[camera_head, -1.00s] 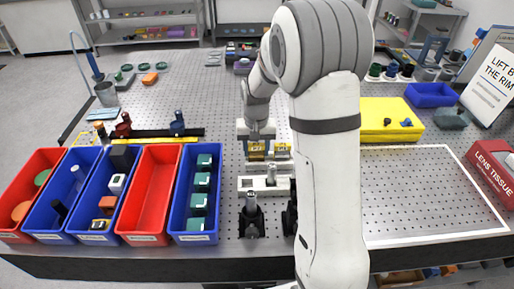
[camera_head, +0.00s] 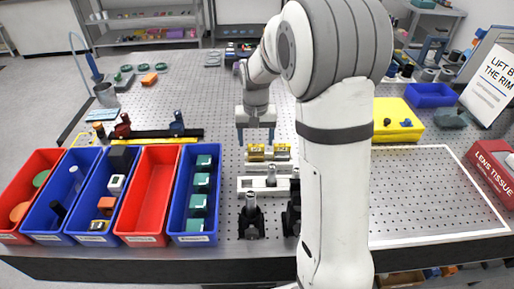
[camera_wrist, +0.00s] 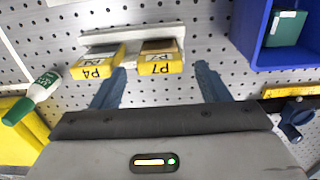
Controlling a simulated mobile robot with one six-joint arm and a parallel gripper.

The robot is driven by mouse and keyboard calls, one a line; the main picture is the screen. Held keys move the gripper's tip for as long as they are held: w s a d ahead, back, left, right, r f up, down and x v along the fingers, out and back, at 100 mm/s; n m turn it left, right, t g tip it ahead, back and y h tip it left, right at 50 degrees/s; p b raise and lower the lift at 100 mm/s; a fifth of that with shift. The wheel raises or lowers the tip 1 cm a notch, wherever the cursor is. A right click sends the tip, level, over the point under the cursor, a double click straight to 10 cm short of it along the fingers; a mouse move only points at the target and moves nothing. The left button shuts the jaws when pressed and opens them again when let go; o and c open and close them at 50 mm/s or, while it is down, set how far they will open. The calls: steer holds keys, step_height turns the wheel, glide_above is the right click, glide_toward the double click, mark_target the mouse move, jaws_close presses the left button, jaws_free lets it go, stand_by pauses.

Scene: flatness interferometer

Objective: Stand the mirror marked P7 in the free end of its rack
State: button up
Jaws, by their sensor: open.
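The mirror marked P7 (camera_wrist: 161,63) is a yellow-fronted block with a brown top in the wrist view. It stands at the pale rack (camera_wrist: 125,36), on its right side in that view. The yellow mirror marked P4 (camera_wrist: 95,68) stands to its left, a small gap between them. In the head view P7 (camera_head: 256,152) is the left yellow block and P4 (camera_head: 281,152) the right. My gripper (camera_wrist: 160,82) is open and empty, its blue fingers apart on either side of P7 in the wrist view. In the head view my gripper (camera_head: 256,133) is just behind and above P7. How deep P7 sits is hidden.
Dark posts (camera_head: 251,220) stand in front of the rack. A blue bin with teal blocks (camera_head: 190,238) is to the left, beside a red bin (camera_head: 150,238). A yellow box (camera_head: 398,112) and a white-outlined area (camera_head: 430,200) of clear perforated table lie to the right.

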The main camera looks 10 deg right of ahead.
step_height(320, 180, up, 8)
steer(key=shift+f, duration=0.2)
stand_by(0.3)
